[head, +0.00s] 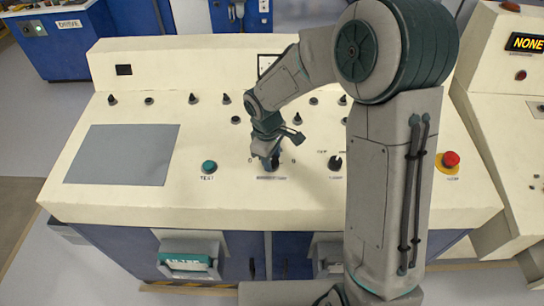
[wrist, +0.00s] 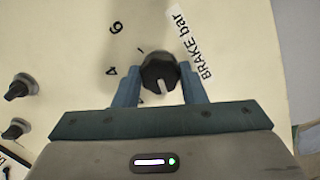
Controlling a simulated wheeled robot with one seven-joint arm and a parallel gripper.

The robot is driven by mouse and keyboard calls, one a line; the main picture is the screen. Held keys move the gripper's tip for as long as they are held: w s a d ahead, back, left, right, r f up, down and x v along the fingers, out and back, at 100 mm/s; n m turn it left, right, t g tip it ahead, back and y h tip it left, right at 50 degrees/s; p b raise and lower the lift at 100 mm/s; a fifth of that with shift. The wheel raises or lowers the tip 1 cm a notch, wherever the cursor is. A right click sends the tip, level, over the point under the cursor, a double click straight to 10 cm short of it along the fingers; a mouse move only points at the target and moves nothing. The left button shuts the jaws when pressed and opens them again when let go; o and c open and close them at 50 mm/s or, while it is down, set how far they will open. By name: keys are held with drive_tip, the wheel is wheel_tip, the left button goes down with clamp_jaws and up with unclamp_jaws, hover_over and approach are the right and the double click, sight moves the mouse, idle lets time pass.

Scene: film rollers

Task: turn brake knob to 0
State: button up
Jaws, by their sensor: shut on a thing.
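The brake knob (wrist: 158,72) is a black ribbed knob on the cream console, beside a label (wrist: 190,45) reading "BRAKE bar". A white pointer line on its top points toward the bottom of the wrist view, slightly right. My gripper (wrist: 160,90) has its two blue fingers on either side of the knob, shut on it. In the head view my gripper (head: 268,158) reaches down over the knob at the console's front middle and mostly hides it. A mark like 0 stands left of it there. Scale figures show left of the knob in the wrist view; some of the scale is hidden.
Another black knob (head: 335,162) stands to the right, and a red emergency button (head: 450,160) beyond it. A teal TEST button (head: 209,167) is to the left. Several small knobs line the back. A grey panel (head: 122,155) lies flat at left.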

drive_tip(key=o, duration=1)
drive_tip(key=shift+r, duration=0.1)
wheel_tip(320, 180, up, 14)
drive_tip(key=a, duration=0.1)
drive_tip(key=shift+s+a+f, duration=0.15)
drive_tip(key=shift+s+f, duration=0.05)
drive_tip(key=shift+s, duration=0.15)
